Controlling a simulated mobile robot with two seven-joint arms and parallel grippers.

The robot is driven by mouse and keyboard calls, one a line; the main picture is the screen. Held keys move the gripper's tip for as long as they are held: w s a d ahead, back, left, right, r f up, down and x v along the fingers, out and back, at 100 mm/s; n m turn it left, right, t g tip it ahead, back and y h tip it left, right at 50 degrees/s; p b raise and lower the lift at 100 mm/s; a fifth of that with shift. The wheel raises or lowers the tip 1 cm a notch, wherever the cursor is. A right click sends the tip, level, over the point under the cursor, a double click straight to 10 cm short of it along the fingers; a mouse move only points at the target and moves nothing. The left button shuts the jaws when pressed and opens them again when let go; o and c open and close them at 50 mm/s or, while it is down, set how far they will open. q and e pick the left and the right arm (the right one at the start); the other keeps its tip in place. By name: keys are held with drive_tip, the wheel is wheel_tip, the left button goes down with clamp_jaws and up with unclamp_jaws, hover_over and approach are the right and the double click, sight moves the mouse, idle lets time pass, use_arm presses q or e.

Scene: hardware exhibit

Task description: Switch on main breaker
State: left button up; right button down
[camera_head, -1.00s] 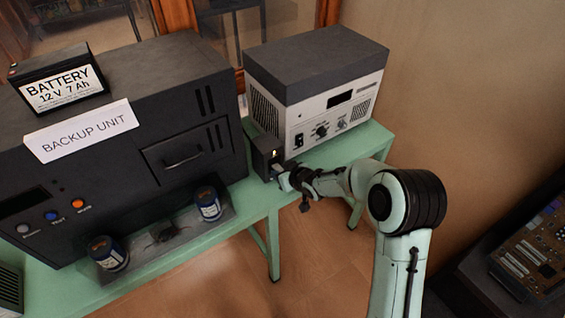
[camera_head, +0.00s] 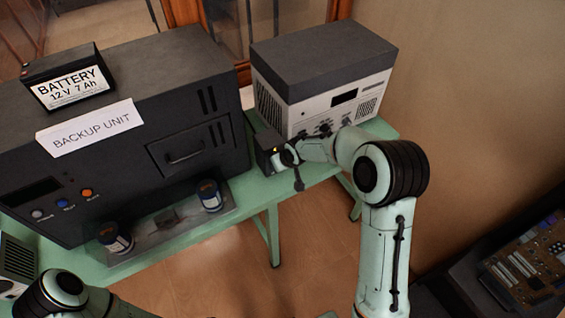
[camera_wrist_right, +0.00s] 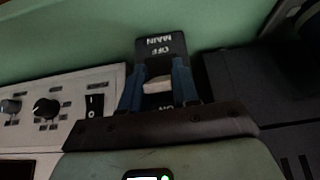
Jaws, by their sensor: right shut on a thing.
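The main breaker (camera_head: 266,149) is a small dark box on the green table, between the backup unit and the grey-white power supply. In the right wrist view its dark plate (camera_wrist_right: 161,43) reads MAIN and OFF upside down, with ON partly hidden below. A pale lever (camera_wrist_right: 157,84) shows between the blue fingers of my right gripper (camera_wrist_right: 157,88). My right gripper (camera_head: 287,157) is shut on this lever at the front of the breaker. I cannot tell exactly where the lever stands between OFF and ON. My left gripper is out of view; only its arm shows at lower left.
The black backup unit (camera_head: 118,120) carries a battery (camera_head: 66,80) on top. The power supply (camera_head: 322,80) stands close beside the breaker. Floor (camera_head: 200,275) is free in front of the green table (camera_head: 240,203).

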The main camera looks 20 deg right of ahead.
drive_tip(key=shift+w, duration=0.1)
drive_tip(key=c, duration=0.9)
unclamp_jaws()
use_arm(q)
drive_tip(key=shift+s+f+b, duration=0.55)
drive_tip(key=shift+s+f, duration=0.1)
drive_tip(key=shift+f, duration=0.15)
use_arm(e)
drive_tip(key=v, duration=1.3)
drive_tip(key=shift+a+r, duration=0.1)
drive_tip(key=shift+r, duration=0.1)
drive_tip(key=shift+f, duration=0.1)
